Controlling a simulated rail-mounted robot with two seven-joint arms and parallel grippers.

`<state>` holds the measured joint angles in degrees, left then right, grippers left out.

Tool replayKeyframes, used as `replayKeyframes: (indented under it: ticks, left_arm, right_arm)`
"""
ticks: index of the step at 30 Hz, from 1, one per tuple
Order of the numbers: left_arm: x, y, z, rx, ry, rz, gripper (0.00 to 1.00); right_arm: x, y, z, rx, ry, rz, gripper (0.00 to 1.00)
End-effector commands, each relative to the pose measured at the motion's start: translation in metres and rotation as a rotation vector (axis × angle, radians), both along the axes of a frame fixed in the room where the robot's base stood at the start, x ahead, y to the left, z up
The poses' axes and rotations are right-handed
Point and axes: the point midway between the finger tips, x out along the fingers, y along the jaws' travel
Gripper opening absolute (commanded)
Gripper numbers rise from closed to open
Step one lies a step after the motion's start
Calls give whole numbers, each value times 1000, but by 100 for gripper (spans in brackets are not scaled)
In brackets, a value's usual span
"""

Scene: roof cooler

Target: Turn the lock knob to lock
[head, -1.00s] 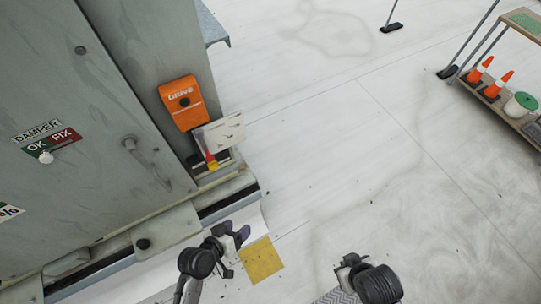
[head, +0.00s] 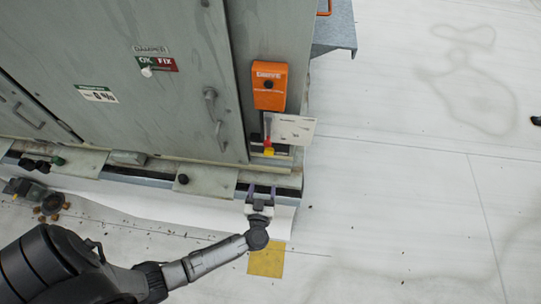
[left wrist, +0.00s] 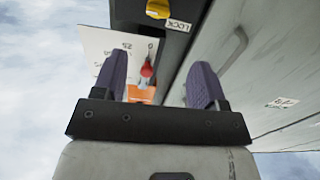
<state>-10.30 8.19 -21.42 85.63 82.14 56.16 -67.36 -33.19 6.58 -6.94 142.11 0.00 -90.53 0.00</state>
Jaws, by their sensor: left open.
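The yellow lock knob (left wrist: 158,8) shows at the top of the left wrist view, cut by the frame edge, beside a white LOCK label (left wrist: 179,25). In the head view the yellow knob (head: 269,151) is small, low on the cabinet's right part, below the orange box. Which way it is turned is too small to tell. My left gripper (head: 262,190) is open and empty, in front of and below the knob, apart from it. Its two purple fingers (left wrist: 160,82) point up toward the panel. My right gripper is out of view.
A red lever (left wrist: 147,69) and a white card (head: 293,128) are close to the knob. The orange box (head: 269,86) is above. A ledge (head: 270,179) runs along the cabinet base.

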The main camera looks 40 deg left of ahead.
Motion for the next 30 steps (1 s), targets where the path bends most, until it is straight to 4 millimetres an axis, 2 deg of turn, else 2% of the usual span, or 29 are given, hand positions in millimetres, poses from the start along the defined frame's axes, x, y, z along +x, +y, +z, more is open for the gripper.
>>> replayKeyframes:
  ticks: [4,8,21,30]
  left_arm:
    - [7,3,0,33,20,-4,66]
    - [22,13,1,36,20,-5,66]
    - [89,55,1,34,19,-7,66]
    - [112,70,0,32,20,-7,66]
  right_arm:
    - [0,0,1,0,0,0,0]
    - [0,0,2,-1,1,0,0]
    - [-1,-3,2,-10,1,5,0]
    - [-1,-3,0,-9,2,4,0]
